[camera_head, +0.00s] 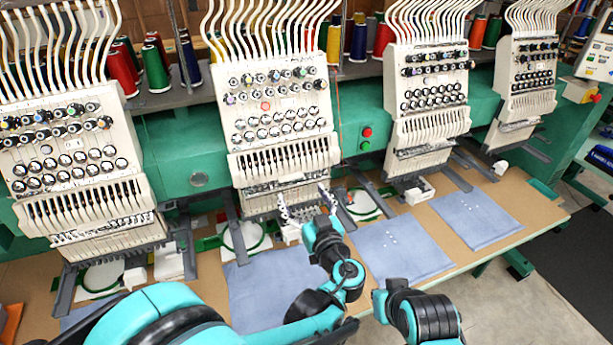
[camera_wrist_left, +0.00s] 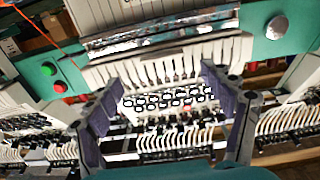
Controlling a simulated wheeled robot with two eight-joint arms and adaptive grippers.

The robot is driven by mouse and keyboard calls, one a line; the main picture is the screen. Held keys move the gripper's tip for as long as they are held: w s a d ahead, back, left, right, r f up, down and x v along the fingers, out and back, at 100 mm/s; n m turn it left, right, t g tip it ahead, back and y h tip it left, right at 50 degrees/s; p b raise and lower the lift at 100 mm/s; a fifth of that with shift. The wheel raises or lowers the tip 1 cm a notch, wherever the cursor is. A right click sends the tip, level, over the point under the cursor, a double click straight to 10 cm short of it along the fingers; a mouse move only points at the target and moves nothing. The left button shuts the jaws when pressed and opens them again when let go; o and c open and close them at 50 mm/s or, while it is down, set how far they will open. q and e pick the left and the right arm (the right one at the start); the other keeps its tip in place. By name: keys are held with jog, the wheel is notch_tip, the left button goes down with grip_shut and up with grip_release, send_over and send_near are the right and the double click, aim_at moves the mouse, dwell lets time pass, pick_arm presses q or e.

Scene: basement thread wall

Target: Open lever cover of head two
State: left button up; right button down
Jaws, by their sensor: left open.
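Head two (camera_head: 275,105), the second embroidery head from the left, is a pale body with rows of round tension knobs. Its lever cover (camera_head: 285,160) is the slotted white band below the knobs. In the left wrist view, head two appears upside down, with the cover (camera_wrist_left: 165,68) between and beyond my fingers. My left gripper (camera_head: 306,206) is open and empty, with its fingers apart in front of the lower part of head two. The wrist view shows its two dark fingers (camera_wrist_left: 160,88) on either side of the head. I cannot tell whether they touch it.
Other heads stand at the left (camera_head: 75,145) and right (camera_head: 428,95). Red and green buttons (camera_head: 366,132) sit on the green beam. Blue cloth pieces (camera_head: 400,248) lie on the brown table below. My right arm shows at the bottom, its gripper out of sight.

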aim_at(292, 179)
pick_arm(q)
jog(key=x, duration=0.7)
jog(key=shift+s+a+f, duration=0.1)
